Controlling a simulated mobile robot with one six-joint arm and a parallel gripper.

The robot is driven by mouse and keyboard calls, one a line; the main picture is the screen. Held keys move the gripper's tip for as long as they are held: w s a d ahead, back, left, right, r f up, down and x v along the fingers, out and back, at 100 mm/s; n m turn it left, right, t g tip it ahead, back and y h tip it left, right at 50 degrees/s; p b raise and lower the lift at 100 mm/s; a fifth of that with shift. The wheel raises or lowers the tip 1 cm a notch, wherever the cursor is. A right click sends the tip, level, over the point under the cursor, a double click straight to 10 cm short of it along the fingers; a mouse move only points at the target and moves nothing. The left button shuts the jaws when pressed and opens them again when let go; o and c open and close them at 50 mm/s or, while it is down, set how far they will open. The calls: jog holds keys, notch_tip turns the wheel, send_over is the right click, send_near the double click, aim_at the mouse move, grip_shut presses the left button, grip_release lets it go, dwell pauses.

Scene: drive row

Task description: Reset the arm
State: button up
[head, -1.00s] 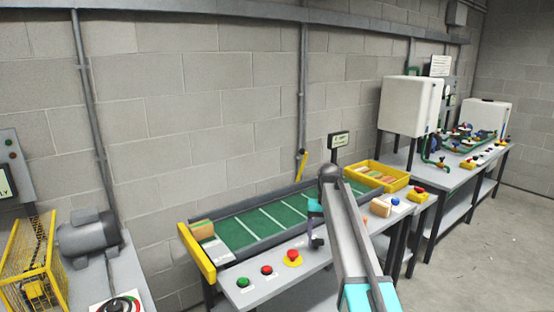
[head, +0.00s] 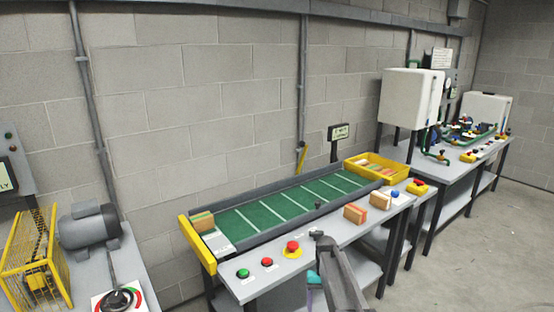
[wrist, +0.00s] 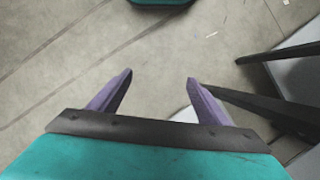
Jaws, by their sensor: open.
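My arm (head: 340,275) shows in the head view at the bottom centre, in front of the conveyor table. A teal part of it shows low beside the table's front edge; the fingers are hidden there. In the wrist view my gripper (wrist: 159,78) has its two purple fingers spread wide with nothing between them. It hangs over bare concrete floor (wrist: 165,50).
The table (head: 265,285) carries a green conveyor (head: 285,207), a green button (head: 243,273), red buttons, two cartons (head: 355,213) and a yellow bin (head: 358,172). A motor bench (head: 90,275) stands left, a tank bench (head: 450,165) right. Table legs (wrist: 265,105) are close in the wrist view.

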jog(key=s+f, duration=0.7)
jog(key=s, duration=0.7)
jog(key=s+f+n+g, duration=0.1)
jog(key=s+f, duration=0.6)
jog(key=s, duration=0.6)
jog(key=s+f, duration=0.8)
jog(key=s, duration=0.6)
jog(key=shift+s+n+g, duration=0.3)
jog(key=shift+n+g, duration=0.1)
